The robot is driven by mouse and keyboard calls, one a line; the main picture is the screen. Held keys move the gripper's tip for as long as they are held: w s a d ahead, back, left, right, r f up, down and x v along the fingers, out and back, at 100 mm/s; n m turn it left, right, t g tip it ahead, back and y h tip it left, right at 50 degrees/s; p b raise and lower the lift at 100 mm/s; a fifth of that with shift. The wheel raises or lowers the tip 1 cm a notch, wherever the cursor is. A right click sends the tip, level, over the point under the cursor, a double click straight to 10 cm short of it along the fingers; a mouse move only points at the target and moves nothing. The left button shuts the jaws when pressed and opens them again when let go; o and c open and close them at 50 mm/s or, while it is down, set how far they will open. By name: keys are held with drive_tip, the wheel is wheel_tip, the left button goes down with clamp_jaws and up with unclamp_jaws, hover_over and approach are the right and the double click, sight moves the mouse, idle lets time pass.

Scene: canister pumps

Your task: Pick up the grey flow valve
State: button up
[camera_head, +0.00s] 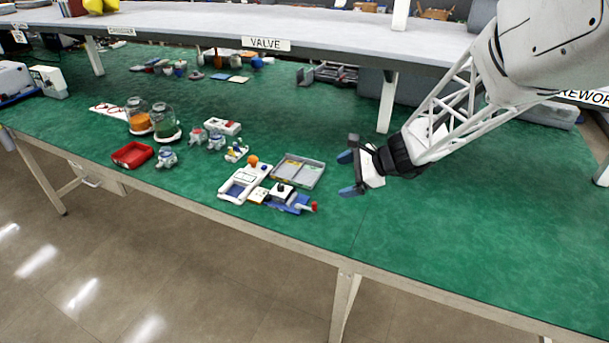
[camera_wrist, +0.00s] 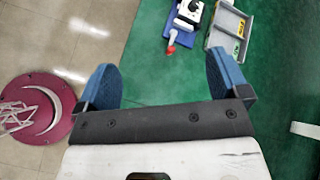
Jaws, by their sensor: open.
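I cannot tell for sure which thing is the grey flow valve. Several small grey-and-blue valve-like parts stand on the green bench in the head view: one (camera_head: 167,157) right of the red tray, another (camera_head: 196,136) and a third (camera_head: 216,141) further back. A blue part with a white lever and red tip (camera_head: 290,201) lies near the front edge; it also shows in the wrist view (camera_wrist: 178,24). My gripper (camera_head: 347,173) is open and empty, above the bench to the right of these parts. Its blue fingers are spread in the wrist view (camera_wrist: 163,70).
A grey tray (camera_head: 316,177) and a white device with an orange knob (camera_head: 235,185) lie left of my gripper. Two glass jars (camera_head: 164,122) (camera_head: 138,115) stand behind the red tray (camera_head: 121,162). A shelf labelled VALVE (camera_head: 266,44) overhangs the back. The right bench is clear.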

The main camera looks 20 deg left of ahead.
sight(280, 185)
drive_tip(key=w+a+f+m+y, duration=0.1)
drive_tip(key=w+a+f+m, duration=0.1)
drive_tip(key=a+f, duration=0.2)
drive_tip(key=w+a+f+m, duration=0.2)
drive_tip(key=a+f, duration=0.3)
drive_tip(key=a, duration=0.1)
drive_tip(key=w+a+f+m+t+y, duration=0.1)
drive_tip(key=w+a+f+m, duration=0.1)
drive_tip(key=a+f, duration=0.3)
drive_tip(key=shift+w+a+y, duration=0.25)
drive_tip(key=shift+w+y, duration=0.05)
drive_tip(key=shift+w, duration=0.05)
drive_tip(key=shift+w+a+f+m, duration=0.15)
drive_tip(key=shift+a+f+m, duration=0.35)
drive_tip(key=shift+a, duration=0.05)
drive_tip(key=shift+x, duration=1.25)
drive_tip(key=shift+a, duration=0.15)
drive_tip(key=shift+x, duration=2.5)
drive_tip(key=c, duration=1.1)
